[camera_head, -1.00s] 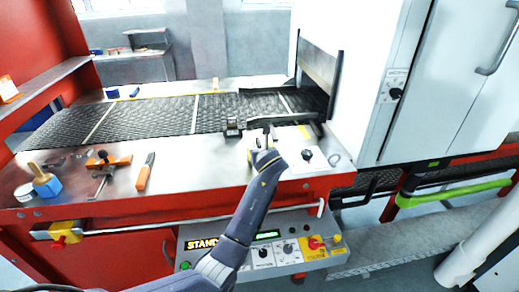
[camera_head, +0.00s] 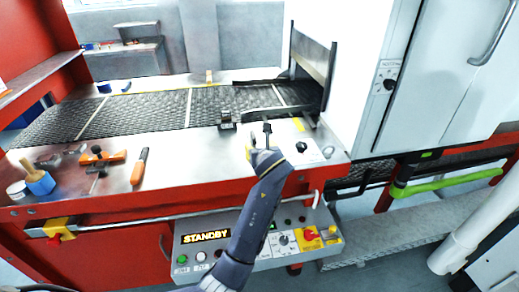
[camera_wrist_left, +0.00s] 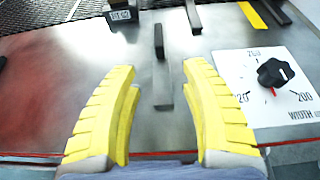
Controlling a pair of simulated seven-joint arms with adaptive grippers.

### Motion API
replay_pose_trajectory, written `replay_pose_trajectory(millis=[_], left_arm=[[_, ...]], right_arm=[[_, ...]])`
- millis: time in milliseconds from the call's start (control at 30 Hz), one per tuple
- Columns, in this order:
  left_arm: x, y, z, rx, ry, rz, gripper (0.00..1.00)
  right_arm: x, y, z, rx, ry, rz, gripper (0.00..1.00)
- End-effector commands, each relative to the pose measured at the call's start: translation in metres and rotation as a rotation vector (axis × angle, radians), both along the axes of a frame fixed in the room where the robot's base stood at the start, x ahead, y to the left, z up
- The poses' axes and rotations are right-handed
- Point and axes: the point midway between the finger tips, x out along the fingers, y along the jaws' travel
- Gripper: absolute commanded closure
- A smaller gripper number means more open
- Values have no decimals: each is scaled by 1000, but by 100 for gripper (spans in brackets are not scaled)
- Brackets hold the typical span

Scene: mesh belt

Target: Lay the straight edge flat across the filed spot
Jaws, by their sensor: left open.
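My left gripper (camera_head: 265,152) is over the steel ledge in front of the mesh belt. In the left wrist view its yellow ribbed fingers (camera_wrist_left: 161,80) are wide apart with nothing held between them. A narrow dark bar (camera_wrist_left: 158,42) stands beyond the fingertips, with a grey strip (camera_wrist_left: 163,88) on the steel nearer to me. The bar also shows just past the gripper in the head view (camera_head: 267,129). I cannot tell for sure whether this bar is the straight edge. I cannot make out the filed spot. My right gripper is not in view.
A small black block (camera_head: 227,122) sits left of the gripper, by the mesh belt (camera_head: 150,112). A width dial (camera_head: 301,147) is on a white plate to the right. An orange-handled tool (camera_head: 139,167), an orange piece (camera_head: 103,157) and a blue pot (camera_head: 40,184) lie farther left.

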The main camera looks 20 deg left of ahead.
Motion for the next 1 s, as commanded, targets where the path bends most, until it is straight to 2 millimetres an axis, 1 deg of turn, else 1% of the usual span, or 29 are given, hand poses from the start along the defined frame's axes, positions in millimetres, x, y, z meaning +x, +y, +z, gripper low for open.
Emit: replay_pose_trajectory(millis=[100,300,1000], left_arm=[[-9,-4,3,0,0,0,55],[-15,-7,7,0,0,0,55],[-15,-7,7,0,0,0,55]], right_arm=[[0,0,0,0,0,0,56],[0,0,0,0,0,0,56],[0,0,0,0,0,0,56]])
